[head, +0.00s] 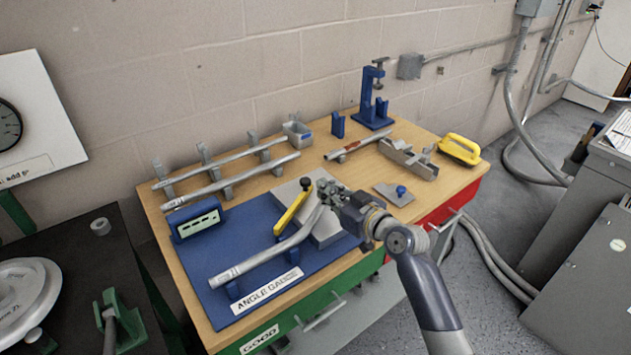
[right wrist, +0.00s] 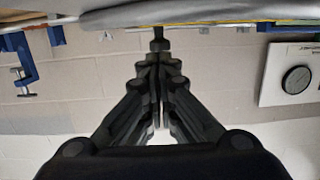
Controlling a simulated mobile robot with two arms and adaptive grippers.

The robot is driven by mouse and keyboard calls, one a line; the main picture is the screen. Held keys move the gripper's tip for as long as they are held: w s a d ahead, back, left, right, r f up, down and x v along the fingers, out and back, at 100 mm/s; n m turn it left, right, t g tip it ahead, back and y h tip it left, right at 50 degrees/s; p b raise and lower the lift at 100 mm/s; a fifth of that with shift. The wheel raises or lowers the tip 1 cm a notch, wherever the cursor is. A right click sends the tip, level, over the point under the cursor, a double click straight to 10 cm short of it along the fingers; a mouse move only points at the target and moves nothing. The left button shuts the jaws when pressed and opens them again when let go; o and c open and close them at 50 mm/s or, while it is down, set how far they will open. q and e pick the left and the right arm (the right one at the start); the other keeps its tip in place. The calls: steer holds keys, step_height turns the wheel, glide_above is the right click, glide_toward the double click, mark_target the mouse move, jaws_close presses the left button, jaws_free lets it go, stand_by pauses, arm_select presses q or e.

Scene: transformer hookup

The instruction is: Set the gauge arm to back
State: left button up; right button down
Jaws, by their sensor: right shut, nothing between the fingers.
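The angle gauge (head: 222,257) is a blue plate with a label at its front edge, lying on the wooden table. Its gauge arm (head: 291,213) is a yellow bar with a black knob (head: 306,183) at its upper end. A bent grey pipe (head: 262,258) lies across the gauge, its far end close to my right gripper. My right gripper (head: 326,192) is shut and empty, just right of the knob; I cannot tell whether they touch. In the right wrist view its closed fingers (right wrist: 158,50) point at a small dark tip at the top. My left gripper is not in view.
A blue display box (head: 197,219) stands at the gauge's left. Pipes on a rack (head: 230,180) lie behind. A blue clamp stand (head: 373,100), a grey vise-like block (head: 408,158) and a yellow handle (head: 460,148) are at the back right.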

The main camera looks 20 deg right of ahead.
mark_target(305, 185)
steer(key=shift+p+x, duration=0.35)
steer(key=shift+x, duration=1.9)
steer(key=b, duration=0.2)
steer(key=w+n+y+b, duration=0.1)
steer(key=b, duration=0.2)
steer(key=shift+w+a+f+g+y, duration=0.1)
steer(key=shift+a+f+g+y, duration=0.2)
steer(key=shift+a, duration=0.05)
steer(key=shift+w+a+b, duration=0.15)
steer(key=shift+w+b, duration=0.05)
steer(key=shift+b, duration=0.1)
steer(key=shift+w+a+r, duration=0.3)
steer(key=shift+w+a, duration=0.2)
steer(key=shift+a, duration=0.05)
steer(key=shift+s+d, duration=0.1)
